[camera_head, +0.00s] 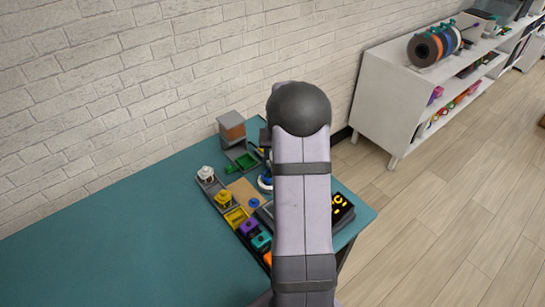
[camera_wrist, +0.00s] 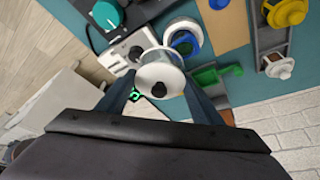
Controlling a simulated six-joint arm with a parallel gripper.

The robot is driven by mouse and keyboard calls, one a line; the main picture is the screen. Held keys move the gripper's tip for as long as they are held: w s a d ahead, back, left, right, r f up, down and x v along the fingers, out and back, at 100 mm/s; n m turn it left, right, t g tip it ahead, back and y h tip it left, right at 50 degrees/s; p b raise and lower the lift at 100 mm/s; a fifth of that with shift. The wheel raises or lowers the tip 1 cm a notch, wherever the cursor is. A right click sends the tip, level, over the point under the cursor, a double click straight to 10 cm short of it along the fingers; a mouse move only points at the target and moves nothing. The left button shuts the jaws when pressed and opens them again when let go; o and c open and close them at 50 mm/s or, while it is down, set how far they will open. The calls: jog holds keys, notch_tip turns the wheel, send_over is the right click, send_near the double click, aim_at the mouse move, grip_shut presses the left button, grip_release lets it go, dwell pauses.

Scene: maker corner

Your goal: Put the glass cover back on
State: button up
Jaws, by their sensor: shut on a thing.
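The glass cover (camera_wrist: 158,76) is a short clear cylinder with a pale top and a dark knob. My gripper (camera_wrist: 160,86) is shut on it in the wrist view, with one finger on each side. Just beyond it is a round white base with a blue inside (camera_wrist: 184,42), which the cover partly overlaps in the picture; I cannot tell whether they touch. That blue and white base also shows in the head view (camera_head: 265,182), partly behind my arm. My gripper and the cover are hidden by my arm in the head view.
A green tray (camera_wrist: 207,76) lies right of the base. A grey rack (camera_wrist: 270,40) holds yellow and white pieces. A white device (camera_wrist: 118,52) and a teal-knobbed unit (camera_wrist: 107,14) stand left. The teal table's left part (camera_head: 120,240) is clear; a brick wall (camera_head: 130,80) runs behind.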

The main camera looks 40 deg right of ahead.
jog(key=n, duration=0.1)
jog(key=a+n, duration=0.1)
jog(key=w+a+n+y, duration=0.1)
jog(key=shift+a+r, duration=0.15)
jog(key=shift+r, duration=0.1)
jog(key=n, duration=0.1)
jog(key=a+n+y, duration=0.1)
jog(key=shift+w+n+t, duration=0.15)
jog(key=shift+n+t, duration=0.15)
jog(key=shift+t, duration=0.1)
jog(key=shift+a+n+y, duration=0.15)
jog(key=shift+n+y, duration=0.25)
jog(key=shift+n, duration=0.5)
jog(key=shift+c, duration=0.2)
jog(key=shift+f, duration=0.15)
jog(key=shift+f+b, duration=1.6)
jog(key=shift+f, duration=0.8)
jog(key=shift+f+b, duration=0.7)
jog(key=shift+b, duration=0.1)
jog(key=shift+f+b, duration=0.15)
jog(key=shift+b, duration=0.9)
